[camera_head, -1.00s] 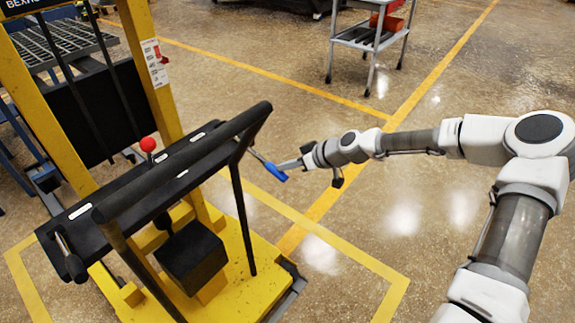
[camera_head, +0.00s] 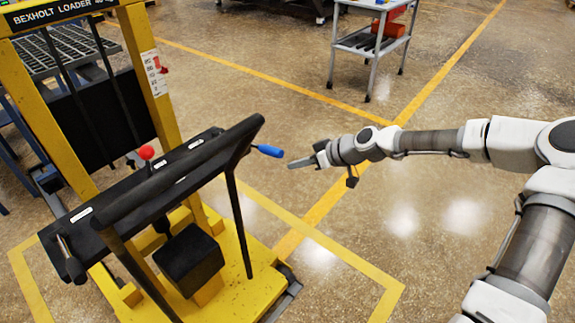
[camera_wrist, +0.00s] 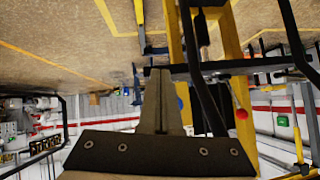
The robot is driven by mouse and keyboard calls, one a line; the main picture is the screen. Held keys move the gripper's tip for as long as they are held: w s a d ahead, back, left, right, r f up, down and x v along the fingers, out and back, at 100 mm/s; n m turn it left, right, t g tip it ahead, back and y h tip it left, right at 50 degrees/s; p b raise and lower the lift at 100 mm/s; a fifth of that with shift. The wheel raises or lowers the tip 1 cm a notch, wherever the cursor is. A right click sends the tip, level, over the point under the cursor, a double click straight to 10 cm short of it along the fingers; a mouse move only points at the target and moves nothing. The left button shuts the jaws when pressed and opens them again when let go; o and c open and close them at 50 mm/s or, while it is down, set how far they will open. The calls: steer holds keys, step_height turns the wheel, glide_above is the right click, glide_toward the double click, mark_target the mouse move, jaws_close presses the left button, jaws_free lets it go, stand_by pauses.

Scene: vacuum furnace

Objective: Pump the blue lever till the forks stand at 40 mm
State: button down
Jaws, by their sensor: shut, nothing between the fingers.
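The yellow loader carries a lever with a blue grip (camera_head: 270,151), which sticks out to the right from beside the black handlebar, about level. My gripper (camera_head: 291,164) is just right of the blue grip's tip and slightly lower in the head view, apart from it, shut and empty. In the wrist view my gripper (camera_wrist: 160,73) also shows shut, with a bit of blue (camera_wrist: 182,93) partly hidden behind its right finger. A white height scale (camera_head: 155,72) with a red pointer (camera_head: 162,70) is on the mast; its figures are too small to read.
The black handlebar (camera_head: 180,172) and its upright posts stand close left of my gripper. A red-knobbed stick (camera_head: 146,152) rises behind the bar. A grey trolley (camera_head: 372,42) stands at the back. The floor right of the loader is clear.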

steer(key=v, duration=0.5)
steer(key=shift+s+d+f+p, duration=0.1)
steer(key=shift+s+d+p, duration=0.2)
steer(key=shift+d+p, duration=0.1)
stand_by(0.8)
